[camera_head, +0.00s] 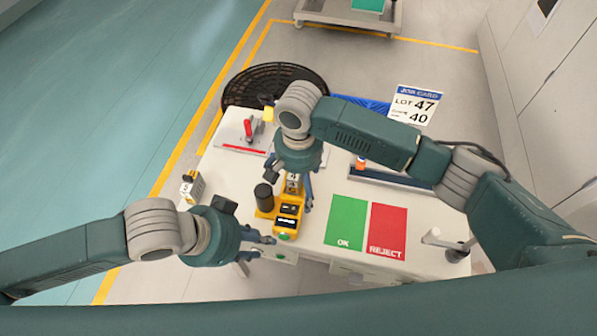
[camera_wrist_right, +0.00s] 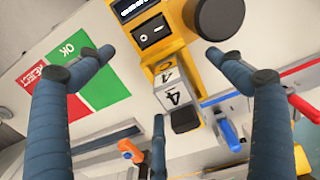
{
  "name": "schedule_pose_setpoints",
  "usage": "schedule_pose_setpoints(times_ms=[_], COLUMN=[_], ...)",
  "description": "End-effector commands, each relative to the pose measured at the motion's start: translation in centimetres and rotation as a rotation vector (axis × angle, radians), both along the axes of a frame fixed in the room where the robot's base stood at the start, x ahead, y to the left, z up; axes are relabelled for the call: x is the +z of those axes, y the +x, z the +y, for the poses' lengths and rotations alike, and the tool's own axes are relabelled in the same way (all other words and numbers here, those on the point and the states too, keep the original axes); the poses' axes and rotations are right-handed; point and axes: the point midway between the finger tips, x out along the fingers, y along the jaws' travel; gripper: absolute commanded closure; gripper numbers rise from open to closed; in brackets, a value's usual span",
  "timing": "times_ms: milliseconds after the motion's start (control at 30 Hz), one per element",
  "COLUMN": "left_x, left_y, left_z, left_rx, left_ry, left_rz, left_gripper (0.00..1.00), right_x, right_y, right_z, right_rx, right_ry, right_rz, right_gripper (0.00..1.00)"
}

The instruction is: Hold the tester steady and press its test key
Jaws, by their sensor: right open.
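The yellow tester (camera_head: 264,213) stands near the table's front edge, with a black round knob (camera_head: 263,197), a dark display and a green round spot at its front. It also shows in the right wrist view (camera_wrist_right: 186,58), with a dark switch. A pale block marked 4 (camera_wrist_right: 172,94) sits at its far end. My right gripper (camera_head: 290,188) is above that end, open, its fingers on either side of the tester; I see no clear contact. My left gripper (camera_head: 267,247) is just left of the tester's front, fingers apart and empty.
The white table (camera_head: 226,175) bears a green OK mat (camera_head: 346,221), a red REJECT mat (camera_head: 388,230), a red-handled clamp (camera_head: 248,130) and a small yellow-and-white block (camera_head: 192,187). A job card (camera_head: 416,104) stands behind. A black round mesh (camera_head: 275,82) lies beyond.

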Motion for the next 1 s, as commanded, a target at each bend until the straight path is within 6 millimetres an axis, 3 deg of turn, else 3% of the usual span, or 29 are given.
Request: schedule_pose_setpoints(times_ms=[100,300,633,967,1000], left_x=[0.0,0.0,0.0,0.0,0.0], left_y=[0.0,0.0,0.0,0.0,0.0], left_z=[0.0,0.0,0.0,0.0,0.0], left_rx=[0.0,0.0,0.0,0.0,0.0], left_ry=[0.0,0.0,0.0,0.0,0.0], left_rz=[0.0,0.0,0.0,0.0,0.0], left_gripper=[0.69,0.69,0.69,0.69,0.77], right_x=[-1.9,-3.6,-4.0,-3.9,-3.9], right_y=[-0.1,0.0,0.0,0.0,0.0], right_z=[0.0,0.0,0.0,0.0,0.0], right_rx=[0.0,0.001,0.002,0.001,0.001], right_ry=[-0.001,0.0,0.002,0.001,0.001], right_rz=[0.001,0.0,-0.002,-0.001,-0.001], right_gripper=[0.07,0.07,0.07,0.69,0.7])
